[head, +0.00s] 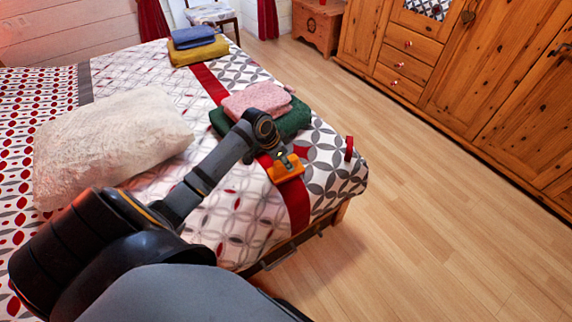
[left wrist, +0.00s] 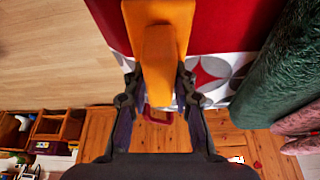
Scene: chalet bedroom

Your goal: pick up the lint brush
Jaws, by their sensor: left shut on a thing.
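The lint brush (head: 286,168) is orange, with a broad flat part and a narrower handle. In the head view it is at the red stripe near the bed's foot end. My left gripper (head: 282,158) is shut on it from above. In the left wrist view the lint brush (left wrist: 160,55) runs from the top edge down between the two fingers (left wrist: 160,95), which close on its handle from both sides. I cannot tell whether it touches the bed cover. My right gripper is not in view.
A green folded textile (head: 293,122) with a pink one (head: 256,100) on top lies just behind the gripper. A small red object (head: 349,148) stands near the bed corner. A white pillow (head: 110,145) lies left of my arm. The wooden floor (head: 430,220) right of the bed is clear.

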